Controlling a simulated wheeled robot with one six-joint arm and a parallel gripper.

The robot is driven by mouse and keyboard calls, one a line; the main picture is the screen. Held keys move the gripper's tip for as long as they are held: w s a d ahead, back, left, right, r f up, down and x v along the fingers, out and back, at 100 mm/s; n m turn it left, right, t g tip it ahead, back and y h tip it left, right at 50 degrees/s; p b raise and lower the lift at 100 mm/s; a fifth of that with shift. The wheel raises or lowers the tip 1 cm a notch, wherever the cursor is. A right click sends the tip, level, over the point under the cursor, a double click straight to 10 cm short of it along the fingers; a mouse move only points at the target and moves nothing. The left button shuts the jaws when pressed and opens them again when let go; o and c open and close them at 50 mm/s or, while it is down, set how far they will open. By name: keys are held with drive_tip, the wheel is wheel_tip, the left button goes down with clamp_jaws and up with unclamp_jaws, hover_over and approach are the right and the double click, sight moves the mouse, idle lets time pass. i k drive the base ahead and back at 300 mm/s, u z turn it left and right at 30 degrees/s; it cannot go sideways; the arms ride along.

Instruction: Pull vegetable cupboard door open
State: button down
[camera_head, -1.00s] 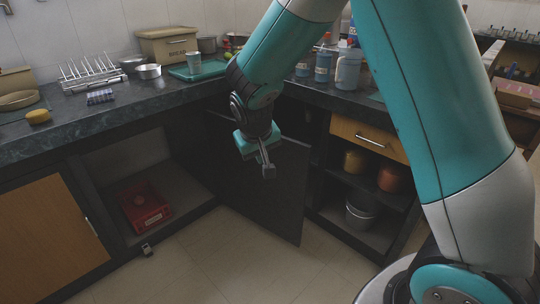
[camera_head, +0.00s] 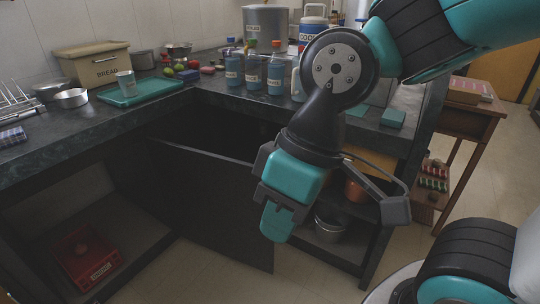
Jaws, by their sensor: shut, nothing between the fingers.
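A dark cupboard door (camera_head: 205,205) stands swung out from the corner under the counter. A dark opening (camera_head: 235,128) shows behind its top edge. My gripper (camera_head: 275,230) points down in front of the door's right edge and hides part of it. It is shut and holds nothing. I cannot tell whether it touches the door. No handle shows on the door, and no label marks which cupboard is for vegetables.
A red crate (camera_head: 88,258) sits in the open cupboard at left. A steel pot (camera_head: 331,222) stands on the low shelf at right. Bottles, a bread bin (camera_head: 95,65) and a teal tray (camera_head: 140,90) stand on the counter. Floor is clear below the door.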

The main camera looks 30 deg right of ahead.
sight(208, 197)
drive_tip(key=z, duration=0.1)
drive_tip(key=i, duration=0.9)
drive_tip(key=u, duration=0.4)
